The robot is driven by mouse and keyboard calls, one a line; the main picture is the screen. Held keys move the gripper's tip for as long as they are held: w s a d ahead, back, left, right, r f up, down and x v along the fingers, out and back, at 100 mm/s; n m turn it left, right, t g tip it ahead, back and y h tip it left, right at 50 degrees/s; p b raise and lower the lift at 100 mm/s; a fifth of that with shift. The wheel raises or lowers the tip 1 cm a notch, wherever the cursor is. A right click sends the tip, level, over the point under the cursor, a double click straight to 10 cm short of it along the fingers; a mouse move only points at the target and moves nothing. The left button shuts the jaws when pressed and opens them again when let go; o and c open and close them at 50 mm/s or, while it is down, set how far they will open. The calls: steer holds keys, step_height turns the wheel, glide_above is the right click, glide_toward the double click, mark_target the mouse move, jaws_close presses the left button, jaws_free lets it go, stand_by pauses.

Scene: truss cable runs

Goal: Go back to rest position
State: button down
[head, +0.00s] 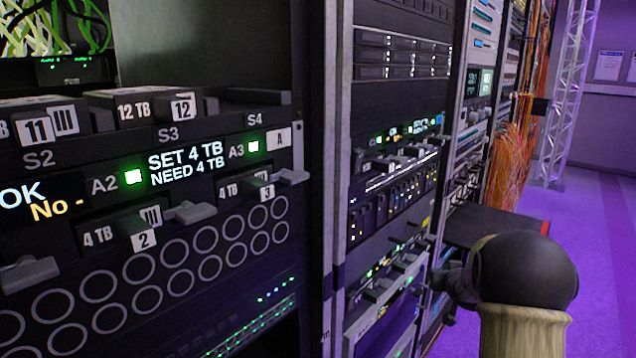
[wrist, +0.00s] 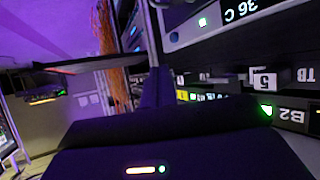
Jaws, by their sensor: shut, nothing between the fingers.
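My arm stands at the lower right of the head view, with a dark round joint above a tan link. My gripper (head: 452,284) is the small dark shape just left of that joint, in front of the middle rack; it is shut and empty, and the joint partly hides it. In the wrist view a dark housing with a small lit strip fills the bottom, and the fingertips are hard to make out there. The nearest rack (head: 215,180) carries drive trays labelled A2 and A3, and its display reads "SET 4 TB NEED 4 TB".
A middle rack (head: 400,100) with lit units stands close beside my arm. Orange cables (head: 510,160) hang farther back, near a white truss (head: 568,95). Purple floor (head: 598,240) is open at the right. The wrist view shows a panel marked B2 (wrist: 280,112), upside down.

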steer(key=s+a+f+g+y, duration=0.1)
steer(key=s+a+f+g, duration=0.15)
steer(key=s+a, duration=0.65)
steer(key=s+a+f+n+g, duration=0.1)
steer(key=s+a+g, duration=0.25)
steer(key=s, duration=1.05)
steer(key=s+a+f+g+y, duration=0.15)
steer(key=s+a+g, duration=0.35)
steer(key=s, duration=0.7)
step_height(320, 180, up, 32)
steer(key=t+p, duration=0.1)
steer(key=p, duration=3.2)
steer(key=shift+w+a+r, duration=0.2)
steer(key=shift+w, duration=0.25)
steer(key=shift+h, duration=0.25)
